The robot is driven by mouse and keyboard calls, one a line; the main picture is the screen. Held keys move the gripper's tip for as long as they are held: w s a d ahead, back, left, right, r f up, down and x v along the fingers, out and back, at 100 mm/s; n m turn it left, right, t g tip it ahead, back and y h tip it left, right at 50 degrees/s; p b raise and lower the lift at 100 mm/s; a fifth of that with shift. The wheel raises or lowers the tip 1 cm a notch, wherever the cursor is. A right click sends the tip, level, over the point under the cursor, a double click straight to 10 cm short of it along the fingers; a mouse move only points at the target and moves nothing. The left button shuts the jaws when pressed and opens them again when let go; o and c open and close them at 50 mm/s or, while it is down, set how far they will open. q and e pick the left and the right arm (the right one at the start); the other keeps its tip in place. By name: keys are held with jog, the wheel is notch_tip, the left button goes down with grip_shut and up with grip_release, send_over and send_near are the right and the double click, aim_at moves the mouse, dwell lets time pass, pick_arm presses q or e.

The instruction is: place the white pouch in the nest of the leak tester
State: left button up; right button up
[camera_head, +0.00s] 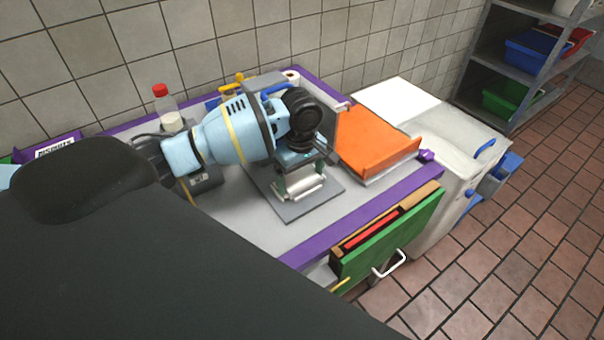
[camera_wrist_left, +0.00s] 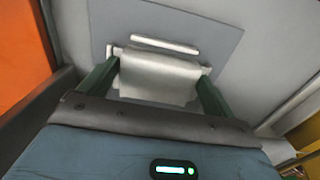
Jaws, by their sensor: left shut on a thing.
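My left gripper (camera_head: 301,182) is shut on the white pouch (camera_head: 306,189). It points down over a grey plate (camera_head: 290,212) on the worktop, which seems to be the base of the leak tester. In the left wrist view the pouch (camera_wrist_left: 158,78) hangs between the two green fingers of the gripper (camera_wrist_left: 160,68), over the grey plate (camera_wrist_left: 222,38). A pale bar (camera_wrist_left: 164,44) lies just beyond the pouch's far edge. I cannot tell whether the pouch touches the plate or nest; the gripper and pouch hide the nest. My right gripper is not in view.
The worktop has a purple edge (camera_head: 330,231). A red-capped bottle (camera_head: 168,108) stands behind my left arm. Shelves with bins (camera_head: 528,62) stand far right.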

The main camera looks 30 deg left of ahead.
aim_at(302, 179)
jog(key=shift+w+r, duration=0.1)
pick_arm(q)
jog(key=o, duration=0.7)
jog(key=shift+w+r, duration=0.1)
notch_tip(302, 179, up, 12)
jog(key=p, duration=0.1)
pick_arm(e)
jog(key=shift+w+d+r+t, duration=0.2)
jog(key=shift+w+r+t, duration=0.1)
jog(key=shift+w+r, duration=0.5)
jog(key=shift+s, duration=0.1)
